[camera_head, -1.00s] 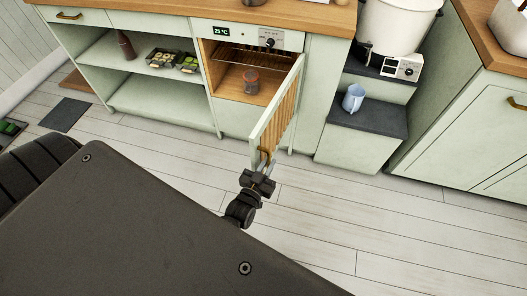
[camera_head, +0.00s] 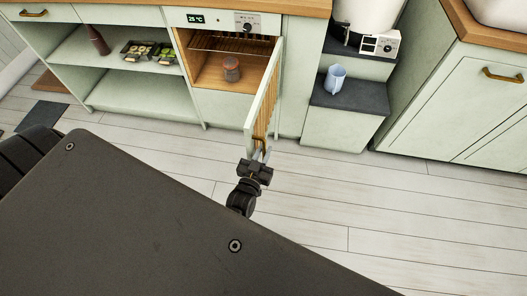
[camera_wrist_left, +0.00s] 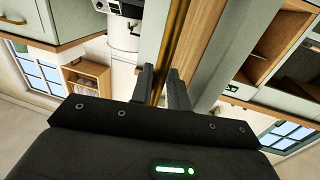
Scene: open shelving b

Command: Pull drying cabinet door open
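The drying cabinet (camera_head: 222,22) has a pale green front panel with a 25 °C display and a knob. Its door (camera_head: 264,95), pale green with wooden slats inside, stands wide open, hinged on the right. My left gripper (camera_head: 261,155) is at the door's free edge, where the brass handle (camera_head: 259,143) is. In the left wrist view the two dark fingers (camera_wrist_left: 161,88) lie on either side of the long brass handle (camera_wrist_left: 176,35) and appear closed on it. My right gripper is in neither view.
Inside the cabinet are a wire rack (camera_head: 232,44) and a brown jar (camera_head: 231,69). Open shelves (camera_head: 140,90) are to the left. A dark step (camera_head: 350,94) with a blue cup (camera_head: 335,78) is right of the door. The pale plank floor (camera_head: 340,200) in front is clear.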

